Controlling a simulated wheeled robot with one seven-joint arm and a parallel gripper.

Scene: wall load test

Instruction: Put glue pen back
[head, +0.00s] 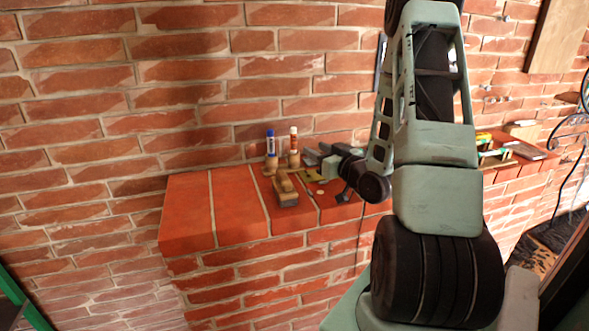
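Two pen-like sticks stand upright on the brick ledge (240,210). One has a blue top and a white body (270,142); the other has a white top and a red-brown body (293,140). Each rises from a small wooden base (271,163). I cannot tell which one is the glue pen. My gripper (317,158) is low over the ledge, just right of the two sticks. It is small and partly hidden by my own wrist, so its finger opening and any held thing cannot be made out.
A wooden block-like tool (285,190) lies in front of the sticks. A small pale round piece (320,193) lies to its right. The left part of the ledge is bare. Behind is a brick wall (200,90). Several small items lie on another ledge (500,178) at right.

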